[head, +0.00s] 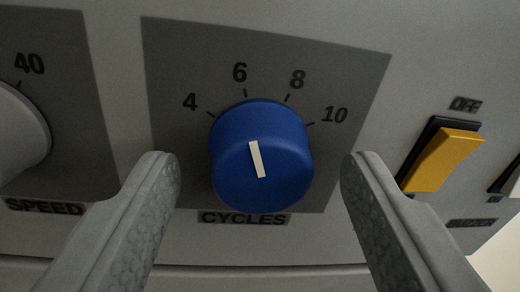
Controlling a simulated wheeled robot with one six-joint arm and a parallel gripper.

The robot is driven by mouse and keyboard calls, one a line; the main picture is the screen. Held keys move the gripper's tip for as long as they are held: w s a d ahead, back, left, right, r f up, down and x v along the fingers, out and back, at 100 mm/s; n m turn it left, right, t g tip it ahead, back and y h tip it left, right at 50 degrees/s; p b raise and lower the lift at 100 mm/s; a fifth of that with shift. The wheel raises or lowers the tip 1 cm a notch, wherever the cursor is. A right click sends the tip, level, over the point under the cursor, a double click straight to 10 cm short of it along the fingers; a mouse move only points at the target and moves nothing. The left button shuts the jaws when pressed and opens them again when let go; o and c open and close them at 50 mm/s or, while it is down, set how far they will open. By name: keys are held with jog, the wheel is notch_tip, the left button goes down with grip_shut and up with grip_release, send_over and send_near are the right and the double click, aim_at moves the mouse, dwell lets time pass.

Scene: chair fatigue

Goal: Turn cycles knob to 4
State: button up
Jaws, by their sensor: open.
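The blue cycles knob (235,185) is in the middle of the head view, on a dark grey scale plate (180,60) marked 4, 6, 8 and 10. Its white pointer line (257,159) leans slightly left at its top and points nearest the 6 mark. The 4 mark (190,101) is at the upper left of the knob. The CYCLES label (243,218) is below it. My gripper (257,170) is open, with one finger on each side of the knob. Both fingers appear apart from it, with visible gaps.
A grey-white speed knob (18,135) is at the left edge, with a 40 mark above it and a SPEED label (45,207) below. A yellow rocker switch (443,160) under an OFF label is right of my right finger. Another dark switch is cut off at the right edge.

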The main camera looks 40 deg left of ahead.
jog(key=c, duration=1)
jog(key=shift+n, duration=0.3)
jog(key=n, duration=0.3)
jog(key=shift+f+n, duration=0.1)
jog(key=shift+n, duration=0.2)
jog(key=shift+w+n+y, duration=0.1)
jog(key=shift+n+y, duration=0.2)
jog(key=shift+n, duration=1.6)
jog(key=o, duration=1)
